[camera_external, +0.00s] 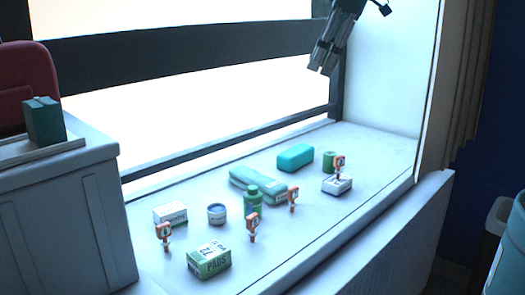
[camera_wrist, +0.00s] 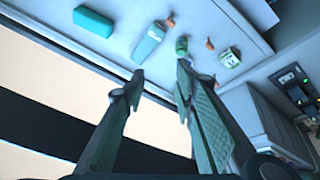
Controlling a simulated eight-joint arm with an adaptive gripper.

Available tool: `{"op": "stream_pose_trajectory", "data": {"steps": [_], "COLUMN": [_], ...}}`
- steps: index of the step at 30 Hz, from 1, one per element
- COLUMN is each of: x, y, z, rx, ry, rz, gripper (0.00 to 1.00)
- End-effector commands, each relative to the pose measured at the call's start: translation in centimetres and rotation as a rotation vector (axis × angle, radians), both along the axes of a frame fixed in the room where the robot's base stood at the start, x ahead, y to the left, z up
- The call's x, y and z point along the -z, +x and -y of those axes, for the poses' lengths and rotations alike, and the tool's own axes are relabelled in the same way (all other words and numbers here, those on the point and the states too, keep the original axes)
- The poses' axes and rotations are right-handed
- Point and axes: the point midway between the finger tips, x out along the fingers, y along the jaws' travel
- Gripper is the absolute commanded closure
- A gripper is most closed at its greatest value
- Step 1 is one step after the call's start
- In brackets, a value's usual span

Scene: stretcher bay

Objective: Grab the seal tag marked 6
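Several orange seal tags with pale faces stand on the white shelf (camera_external: 300,240): a left tag (camera_external: 164,233), a front-middle tag (camera_external: 253,225), a tag right of the green bottle (camera_external: 293,198) and a back-right tag (camera_external: 338,164) by a white box. Their marks are too small to read, so I cannot tell which is 6. In the wrist view two orange tags show, one at the top (camera_wrist: 170,22) and one beside the bottle (camera_wrist: 209,44). My gripper (camera_external: 321,69) is high above the shelf's back, apart from everything. Its fingers (camera_wrist: 160,70) are spread and empty.
Around the tags stand a green bottle (camera_external: 252,199), a teal pack (camera_external: 258,184), a teal case (camera_external: 295,158), a green roll (camera_external: 328,160), a white box (camera_external: 337,185), a round tin (camera_external: 216,213) and a pads box (camera_external: 209,260). A grey cabinet (camera_external: 60,220) borders the left.

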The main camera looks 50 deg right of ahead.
Motion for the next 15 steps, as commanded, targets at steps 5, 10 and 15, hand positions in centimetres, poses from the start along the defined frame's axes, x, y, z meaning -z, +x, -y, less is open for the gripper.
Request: {"op": "stream_pose_trajectory", "data": {"steps": [5, 10, 15], "x": [0.8, 1.9, 3.2], "y": [2.5, 4.7, 6.7], "z": [-2.7, -5.2, -7.9], "rx": [-0.075, -0.146, -0.219], "ry": [-0.024, -0.047, -0.068], "rz": [-0.026, -0.051, -0.075], "gripper": [0.72, 0.72, 0.72]}}
